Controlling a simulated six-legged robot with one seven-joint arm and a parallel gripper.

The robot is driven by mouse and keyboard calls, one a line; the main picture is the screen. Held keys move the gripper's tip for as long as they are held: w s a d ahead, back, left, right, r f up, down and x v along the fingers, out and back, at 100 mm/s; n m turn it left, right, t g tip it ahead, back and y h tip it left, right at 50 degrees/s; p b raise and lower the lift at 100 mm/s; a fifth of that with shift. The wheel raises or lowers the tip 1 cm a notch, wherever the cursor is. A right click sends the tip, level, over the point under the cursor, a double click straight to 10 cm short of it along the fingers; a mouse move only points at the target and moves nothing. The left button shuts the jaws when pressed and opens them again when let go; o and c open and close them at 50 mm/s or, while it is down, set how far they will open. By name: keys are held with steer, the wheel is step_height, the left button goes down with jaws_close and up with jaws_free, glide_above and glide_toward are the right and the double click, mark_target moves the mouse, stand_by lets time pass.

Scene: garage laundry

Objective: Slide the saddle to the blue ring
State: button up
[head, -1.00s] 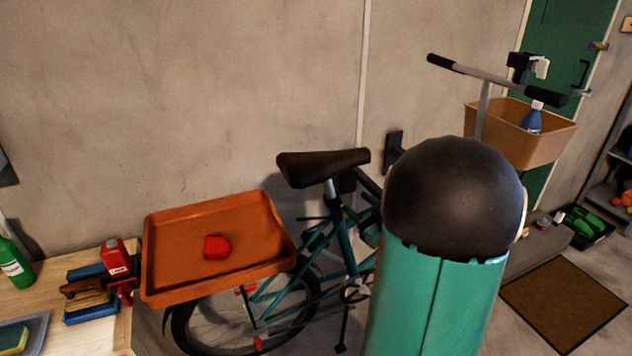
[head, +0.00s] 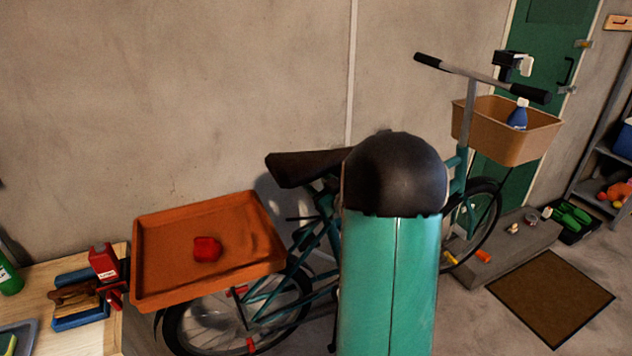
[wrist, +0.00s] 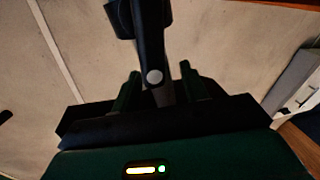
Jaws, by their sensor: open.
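The dark brown saddle (head: 300,168) sits on the teal bicycle (head: 318,232) by the wall in the head view. Its right end and its post are largely hidden behind my arm. No blue ring shows in either view. My gripper is hidden in the head view. In the wrist view my gripper (wrist: 160,84) has its two fingers apart. A dark bar (wrist: 153,40) with a pale round spot stands between or just beyond the fingers. I cannot tell whether it is part of the saddle's post, or whether the fingers touch it.
An orange tray (head: 160,262) with a red object (head: 206,249) sits over the rear wheel. A wooden bench (head: 85,335) stands at lower left. A tan basket (head: 505,140) holding a blue bottle (head: 518,116) is at the handlebar. A brown mat (head: 552,297) lies on the right floor.

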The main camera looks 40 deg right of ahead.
mark_target(305, 157)
steer(key=shift+w, duration=0.4)
jaws_close()
steer(key=a+r, duration=0.1)
steer(key=r, duration=0.3)
steer(key=a+r, duration=0.1)
steer(key=r, duration=0.3)
steer(key=a+r, duration=0.1)
steer(key=r, duration=0.3)
steer(key=shift+w, duration=0.4)
jaws_free()
steer(key=shift+f, duration=0.2)
